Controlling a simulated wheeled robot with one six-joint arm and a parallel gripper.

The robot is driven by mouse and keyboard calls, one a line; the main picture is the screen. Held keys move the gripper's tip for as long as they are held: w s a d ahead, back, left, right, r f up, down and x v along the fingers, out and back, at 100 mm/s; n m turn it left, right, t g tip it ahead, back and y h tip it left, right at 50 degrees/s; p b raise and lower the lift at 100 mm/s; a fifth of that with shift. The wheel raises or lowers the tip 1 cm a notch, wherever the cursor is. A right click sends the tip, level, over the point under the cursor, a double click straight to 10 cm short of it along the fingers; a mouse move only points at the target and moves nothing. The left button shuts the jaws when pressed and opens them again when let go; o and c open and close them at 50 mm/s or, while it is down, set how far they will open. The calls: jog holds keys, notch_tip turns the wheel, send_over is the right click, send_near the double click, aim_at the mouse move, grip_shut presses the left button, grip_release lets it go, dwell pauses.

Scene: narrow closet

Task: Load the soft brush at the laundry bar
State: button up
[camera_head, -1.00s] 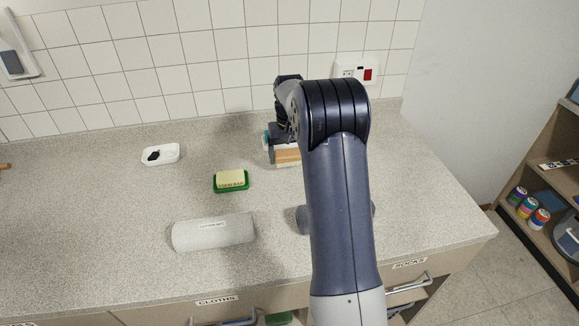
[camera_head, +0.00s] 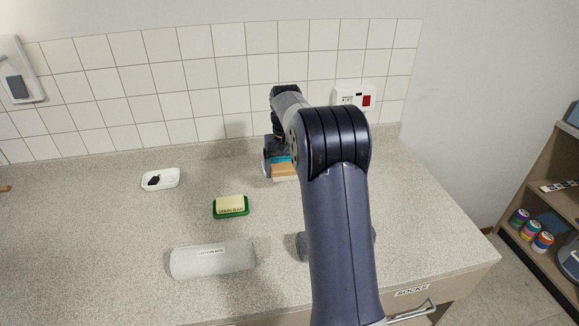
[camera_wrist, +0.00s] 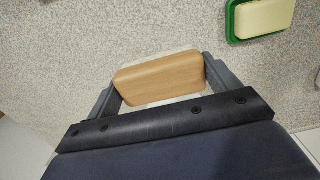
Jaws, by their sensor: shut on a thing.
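The soft brush (camera_wrist: 160,78) shows as a wooden back with pale bristles below it in the wrist view. My gripper (camera_wrist: 163,85) is shut on it, with one finger at each end. In the head view the brush (camera_head: 284,172) is partly hidden behind my arm, over the back part of the counter. I cannot tell whether its bristles touch the counter. The laundry bar (camera_head: 231,204) is a cream block on a green dish (camera_head: 232,214), to the left of and nearer than the brush. It also shows at the top right of the wrist view (camera_wrist: 263,17).
A white dish (camera_head: 173,179) with a dark item stands at the back left. A pale grey roll (camera_head: 213,262) lies in front of the bar. A socket (camera_head: 354,96) is on the tiled wall. Free counter lies between the brush and the bar.

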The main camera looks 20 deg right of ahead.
jog(key=p, duration=0.8)
send_over(230, 201)
jog(key=shift+w+f+b, duration=0.1)
jog(key=shift+f+b, duration=2.05)
jog(key=shift+f, duration=0.6)
jog(key=shift+f, duration=0.55)
notch_tip(230, 201, up, 7)
jog(key=p, duration=0.4)
